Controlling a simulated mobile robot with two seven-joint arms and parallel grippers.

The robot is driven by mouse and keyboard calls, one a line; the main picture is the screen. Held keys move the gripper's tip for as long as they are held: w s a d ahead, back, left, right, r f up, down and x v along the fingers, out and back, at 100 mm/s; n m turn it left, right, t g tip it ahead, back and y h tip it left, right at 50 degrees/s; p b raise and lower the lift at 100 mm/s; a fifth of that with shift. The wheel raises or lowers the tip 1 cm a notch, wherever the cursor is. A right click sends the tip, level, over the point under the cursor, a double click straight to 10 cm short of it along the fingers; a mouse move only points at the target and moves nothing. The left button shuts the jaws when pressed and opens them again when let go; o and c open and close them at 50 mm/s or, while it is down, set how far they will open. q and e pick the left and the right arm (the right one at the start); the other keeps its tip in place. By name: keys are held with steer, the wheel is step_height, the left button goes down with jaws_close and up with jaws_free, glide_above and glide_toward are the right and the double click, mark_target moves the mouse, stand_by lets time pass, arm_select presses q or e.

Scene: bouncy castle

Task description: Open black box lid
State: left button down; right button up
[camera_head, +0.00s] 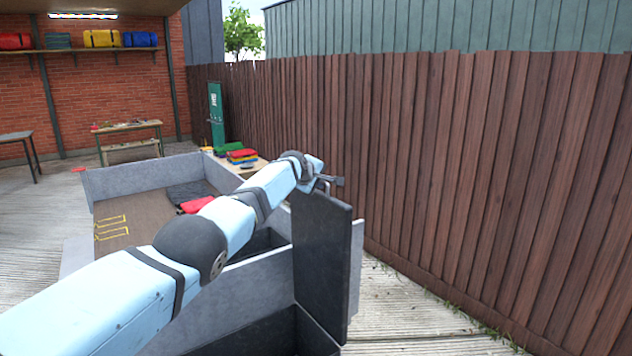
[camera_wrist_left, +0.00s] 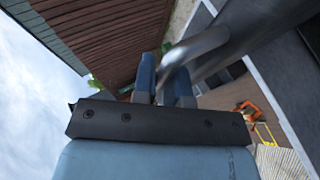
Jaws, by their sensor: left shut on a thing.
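The black box lid (camera_head: 322,260) is a dark flat panel standing about upright at the right end of a grey container. Below it the dark inside of the black box (camera_head: 315,335) shows, open at the top. My left arm reaches across from the lower left, and my left gripper (camera_head: 328,183) is at the lid's top edge. In the left wrist view the two blue fingers (camera_wrist_left: 165,82) are closed around a smooth grey bar (camera_wrist_left: 195,48), which looks like the lid's handle. The exact contact is partly hidden. My right gripper is not in view.
The grey container (camera_head: 125,180) has a brown bed with dark and red folded items (camera_head: 196,204). A small table with coloured stacks (camera_head: 242,156) stands behind it. A wooden fence (camera_head: 480,180) runs along the right. Plank floor is clear at the lower right.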

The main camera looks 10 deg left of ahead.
arm_select(q)
steer(key=shift+f, duration=0.1)
steer(key=c, duration=1.2)
jaws_free()
steer(key=shift+s, duration=0.1)
steer(key=shift+a, duration=0.1)
steer(key=shift+s+a+r+p, duration=0.3)
steer(key=shift+r+p, duration=0.2)
steer(key=shift+p, duration=0.5)
steer(key=v, duration=0.6)
steer(key=b+v, duration=0.1)
steer(key=v, duration=0.5)
steer(key=shift+s+d+r, duration=0.1)
steer(key=shift+s, duration=0.35)
